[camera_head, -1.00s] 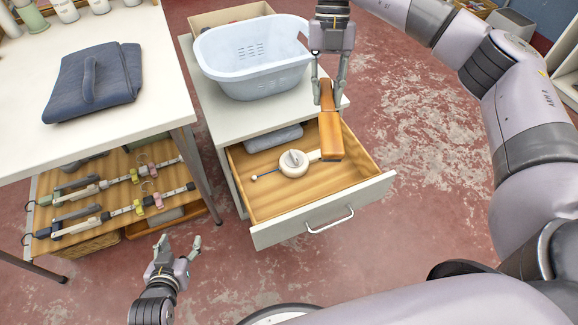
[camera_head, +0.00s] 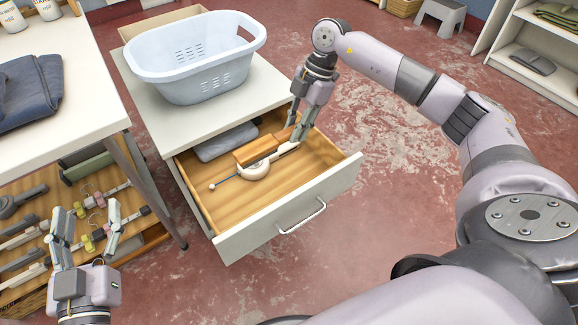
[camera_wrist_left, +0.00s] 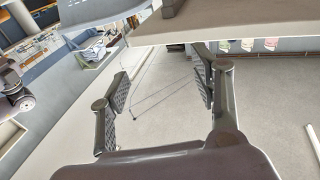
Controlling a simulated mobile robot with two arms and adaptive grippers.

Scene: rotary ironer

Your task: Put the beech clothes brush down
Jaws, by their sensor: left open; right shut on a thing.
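The beech clothes brush (camera_head: 257,151) is an orange-brown wooden block with a narrower handle, held low inside the open drawer (camera_head: 310,164). My right gripper (camera_head: 293,133) is shut on its handle end. The brush overlaps a round white tool in the drawer (camera_head: 258,171); I cannot tell whether they touch or whether the brush rests on the drawer floor. My left gripper (camera_head: 87,222) is open and empty, low at the left, near the rack under the table. Its open fingers also show in the left wrist view (camera_wrist_left: 161,93).
A pale blue laundry basket (camera_head: 195,58) stands on the cabinet top (camera_head: 140,90). A grey folded item (camera_head: 227,142) lies at the drawer's back. A white table (camera_head: 80,95) with folded dark blue cloth (camera_head: 30,95) is at left. Red floor (camera_head: 400,190) is clear at right.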

